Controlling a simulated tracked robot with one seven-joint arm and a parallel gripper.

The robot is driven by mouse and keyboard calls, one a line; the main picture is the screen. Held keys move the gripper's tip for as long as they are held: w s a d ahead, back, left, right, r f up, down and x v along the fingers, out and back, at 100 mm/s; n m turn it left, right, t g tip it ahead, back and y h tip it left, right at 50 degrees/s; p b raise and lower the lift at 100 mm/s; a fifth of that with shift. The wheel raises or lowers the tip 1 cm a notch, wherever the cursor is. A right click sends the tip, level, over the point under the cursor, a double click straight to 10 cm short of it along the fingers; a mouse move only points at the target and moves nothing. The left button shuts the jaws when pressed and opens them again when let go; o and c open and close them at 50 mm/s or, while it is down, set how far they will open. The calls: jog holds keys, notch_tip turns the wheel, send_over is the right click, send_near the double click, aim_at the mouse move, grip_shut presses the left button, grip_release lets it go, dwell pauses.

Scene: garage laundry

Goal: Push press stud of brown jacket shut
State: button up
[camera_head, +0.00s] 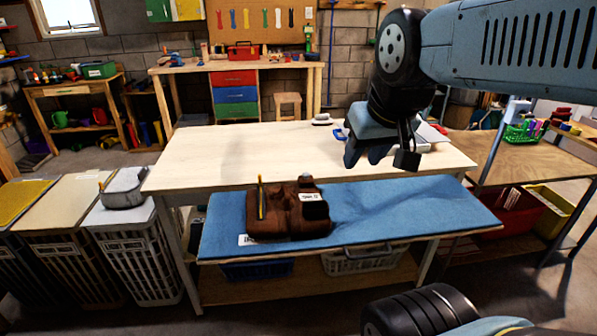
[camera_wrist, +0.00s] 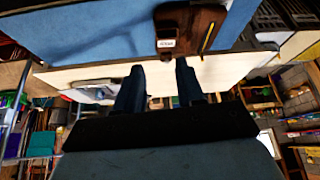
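The brown jacket (camera_head: 288,212) lies as a compact bundle on the left half of a blue padded surface. It has a white label, a yellow strip on its left side and a small grey spot at its top edge; I cannot tell whether that is the press stud. The jacket also shows at the top of the wrist view (camera_wrist: 192,24), which looks upside down. My gripper (camera_head: 365,160) is in the air above and to the right of the jacket, clear of it. Its two fingers stand apart with nothing between them, as the wrist view shows (camera_wrist: 160,78).
The blue padded surface (camera_head: 400,215) is bare right of the jacket. A pale wooden table (camera_head: 220,150) stands behind it, with an iron-like object (camera_head: 322,119) on it. Baskets (camera_head: 360,262) sit on a shelf below. Laundry hampers (camera_head: 135,250) stand left, shelving (camera_head: 540,165) right.

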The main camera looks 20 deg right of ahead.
grip_shut()
dwell(0.3)
dwell(1.5)
